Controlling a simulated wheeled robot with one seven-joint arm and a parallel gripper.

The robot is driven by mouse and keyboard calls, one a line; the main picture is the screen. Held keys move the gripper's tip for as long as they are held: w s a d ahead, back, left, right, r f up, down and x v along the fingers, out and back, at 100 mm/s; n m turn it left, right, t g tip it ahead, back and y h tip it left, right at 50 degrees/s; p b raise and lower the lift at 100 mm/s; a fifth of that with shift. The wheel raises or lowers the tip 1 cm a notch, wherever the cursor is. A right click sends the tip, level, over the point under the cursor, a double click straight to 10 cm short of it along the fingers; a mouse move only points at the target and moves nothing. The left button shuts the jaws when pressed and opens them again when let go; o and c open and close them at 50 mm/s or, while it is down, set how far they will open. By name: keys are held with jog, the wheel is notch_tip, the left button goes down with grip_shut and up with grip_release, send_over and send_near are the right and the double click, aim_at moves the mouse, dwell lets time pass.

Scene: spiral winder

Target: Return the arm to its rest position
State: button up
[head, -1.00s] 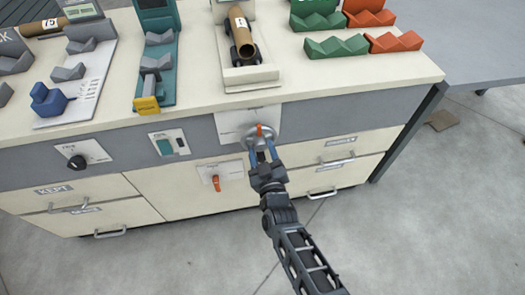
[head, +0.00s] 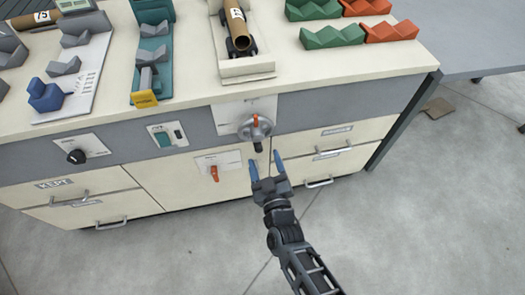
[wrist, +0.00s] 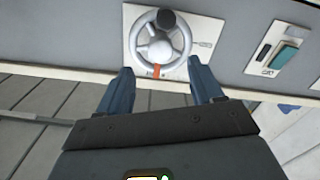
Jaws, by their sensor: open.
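My gripper (head: 265,166) is open and empty, its two blue fingers spread. In the head view it is in front of the cabinet, just below a grey handwheel (head: 255,128) with an orange mark on top and a dark knob at its bottom. In the wrist view the handwheel (wrist: 160,44) lies beyond the gap between the fingertips (wrist: 158,75), apart from them. The fingers hold nothing. My arm runs from the gripper down to the lower right of the head view.
The cabinet (head: 150,190) has drawers with handles, a black dial (head: 76,157), a teal switch (head: 165,137) and an orange lever (head: 214,173). A brown tube (head: 238,30) lies in a holder on the top.

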jog(key=shift+s+d, duration=0.1)
jog(key=shift+s, duration=0.15)
dwell(0.4)
jog(key=s+d+r+m+g+h, duration=0.1)
jog(key=s+d+r+m+h, duration=0.15)
jog(key=s+d, duration=1.6)
jog(key=s+d+r+m+h, duration=0.1)
jog(key=s+d+r+m, duration=0.1)
jog(key=s+r, duration=0.8)
jog(key=s+d+r+m+g+h, duration=0.1)
jog(key=s+d+r+m, duration=0.1)
jog(key=s+r, duration=0.8)
jog(key=shift+s+d+r+g, duration=0.2)
jog(key=shift+r+g, duration=0.1)
jog(key=shift+r, duration=0.5)
jog(key=shift+m+h, duration=0.25)
